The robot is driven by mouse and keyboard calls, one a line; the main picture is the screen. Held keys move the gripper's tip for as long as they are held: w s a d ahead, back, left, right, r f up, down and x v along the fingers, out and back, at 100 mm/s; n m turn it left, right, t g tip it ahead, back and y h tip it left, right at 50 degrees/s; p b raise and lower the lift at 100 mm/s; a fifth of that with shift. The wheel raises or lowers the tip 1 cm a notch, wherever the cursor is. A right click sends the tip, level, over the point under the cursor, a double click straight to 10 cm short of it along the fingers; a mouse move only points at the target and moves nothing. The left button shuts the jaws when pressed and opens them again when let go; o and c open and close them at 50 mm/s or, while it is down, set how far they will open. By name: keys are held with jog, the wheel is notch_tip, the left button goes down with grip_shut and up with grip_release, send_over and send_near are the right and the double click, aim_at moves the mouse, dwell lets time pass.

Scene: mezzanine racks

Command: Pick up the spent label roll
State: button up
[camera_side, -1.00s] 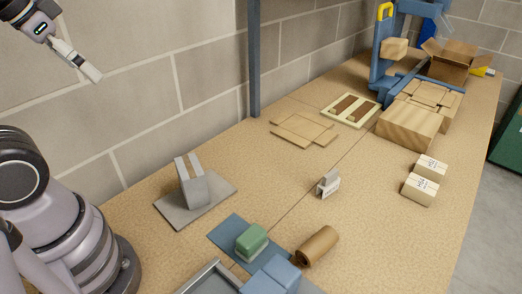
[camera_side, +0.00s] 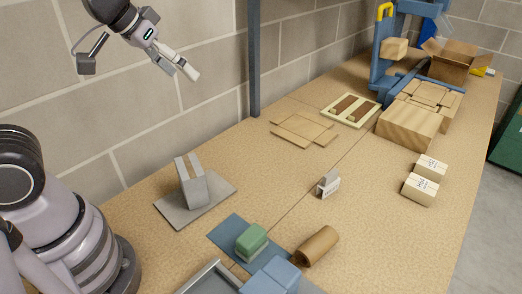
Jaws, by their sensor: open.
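The spent label roll looks to be the brown cylinder (camera_side: 317,246) lying on its side at the front middle of the table, just right of a blue block. My gripper (camera_side: 193,74) is high in the air at the upper left, in front of the block wall. It is open and empty, well apart from the roll, which lies lower and to the right. The roll is in plain view and nothing covers it.
A green-topped block (camera_side: 251,238) sits on a blue mat (camera_side: 229,229); a blue block (camera_side: 271,277) and grey tray (camera_side: 207,276) stand at the front. A grey stand (camera_side: 193,186), small white-grey item (camera_side: 328,185), two white boxes (camera_side: 420,188) and flat cardboard (camera_side: 303,130) are spread around. A blue post (camera_side: 254,60) rises behind.

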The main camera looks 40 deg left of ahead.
jog(key=w+d+f+t+h, duration=0.1)
jog(key=w+d+f, duration=0.8)
jog(key=n+t+h, duration=0.1)
jog(key=h, duration=0.1)
send_over(309, 241)
jog(key=a, duration=0.5)
notch_tip(309, 241, down, 14)
jog(key=shift+t+h, duration=0.7)
jog(key=shift+h, duration=0.1)
jog(key=s+d+f, duration=0.1)
jog(key=f, duration=0.2)
jog(key=s+d+f, duration=0.1)
jog(key=s+f, duration=0.1)
jog(key=f, duration=0.1)
jog(key=s+d+f, duration=0.1)
jog(key=s+f, duration=0.1)
jog(key=f, duration=0.2)
jog(key=shift+f, duration=0.1)
jog(key=shift+d+f, duration=0.1)
jog(key=shift+f, duration=0.1)
jog(key=x, duration=0.7)
jog(key=shift+w+a+r, duration=0.2)
jog(key=shift+w, duration=0.15)
jog(key=c, duration=0.8)
